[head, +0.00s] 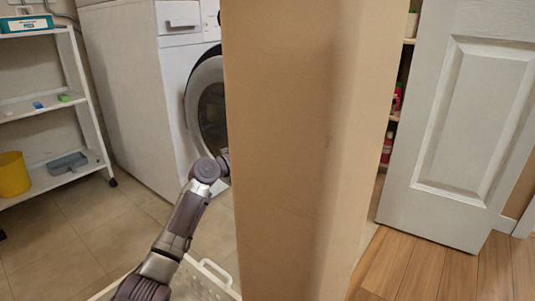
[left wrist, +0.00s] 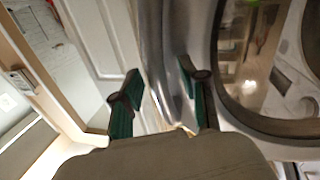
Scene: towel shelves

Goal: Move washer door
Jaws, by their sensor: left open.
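The white washer (head: 150,85) stands at the back left in the head view. Its round door (head: 205,108), with a silver rim and dark glass, is partly hidden by a brown column. My left arm reaches up to the door's lower edge, and its gripper is hidden behind the column there. In the left wrist view, my left gripper (left wrist: 160,72) is open, with one green-padded finger on each side of the silver rim of the washer door (left wrist: 232,95). I cannot tell whether either finger touches the rim. My right gripper is in neither view.
The brown column (head: 300,150) blocks the middle of the head view. A white shelf rack (head: 50,103) with a yellow bucket (head: 13,174) stands at left. A white basket (head: 215,275) sits on the floor near my arm. A white panel door (head: 460,120) is at right.

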